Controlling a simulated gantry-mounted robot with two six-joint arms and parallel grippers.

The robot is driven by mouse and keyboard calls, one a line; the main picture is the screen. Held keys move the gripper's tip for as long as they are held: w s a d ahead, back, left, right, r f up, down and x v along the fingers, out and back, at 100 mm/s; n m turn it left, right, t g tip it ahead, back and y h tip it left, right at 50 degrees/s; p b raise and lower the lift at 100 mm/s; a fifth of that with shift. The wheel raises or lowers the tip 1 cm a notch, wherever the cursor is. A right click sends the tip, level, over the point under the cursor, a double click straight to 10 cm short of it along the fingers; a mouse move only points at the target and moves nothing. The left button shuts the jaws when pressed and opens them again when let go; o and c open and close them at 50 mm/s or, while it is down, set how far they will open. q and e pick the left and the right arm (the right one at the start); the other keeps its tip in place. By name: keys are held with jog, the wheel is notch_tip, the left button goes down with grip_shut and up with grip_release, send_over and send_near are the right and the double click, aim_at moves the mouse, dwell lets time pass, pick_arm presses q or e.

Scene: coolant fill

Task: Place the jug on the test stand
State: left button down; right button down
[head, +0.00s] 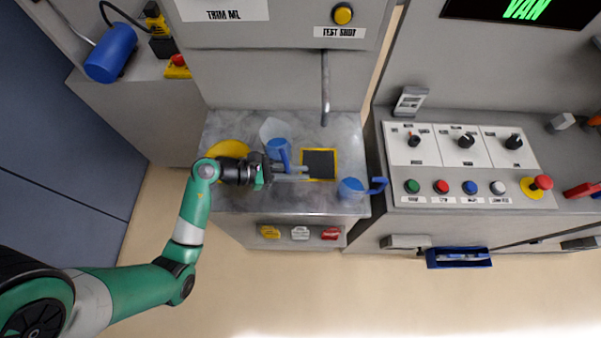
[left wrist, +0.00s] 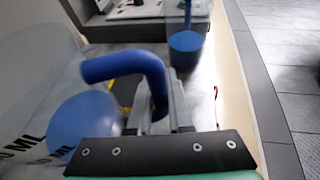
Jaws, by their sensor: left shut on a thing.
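A clear jug with blue liquid and a blue handle (head: 277,148) is at the left-middle of the metal bench in the head view, left of the dark square pad with a yellow border (head: 320,164), likely the test stand. My left gripper (head: 296,173) is shut on the jug's handle. In the left wrist view, the curved blue handle (left wrist: 125,68) passes at the grey fingers (left wrist: 156,108), and the blue liquid (left wrist: 85,124) shows at lower left. The jug appears tilted there. I cannot tell whether it touches the bench. My right gripper is not in view.
A second blue vessel with a handle (head: 352,188) stands at the bench's right front, right of the pad. A grey pipe (head: 325,88) hangs above the pad. A yellow round thing (head: 232,149) lies left of the jug. The control panel (head: 460,150) is to the right.

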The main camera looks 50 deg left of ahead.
pick_arm(q)
jog(key=shift+w+d+f, duration=0.1)
jog(key=shift+w+f, duration=0.1)
jog(key=shift+f, duration=0.1)
jog(key=shift+w+d+f+b, duration=0.15)
jog(key=shift+f+b, duration=0.8)
jog(key=shift+f, duration=0.7)
jog(key=shift+f, duration=0.2)
jog(key=c, duration=0.8)
grip_release()
jog(key=shift+c, duration=0.2)
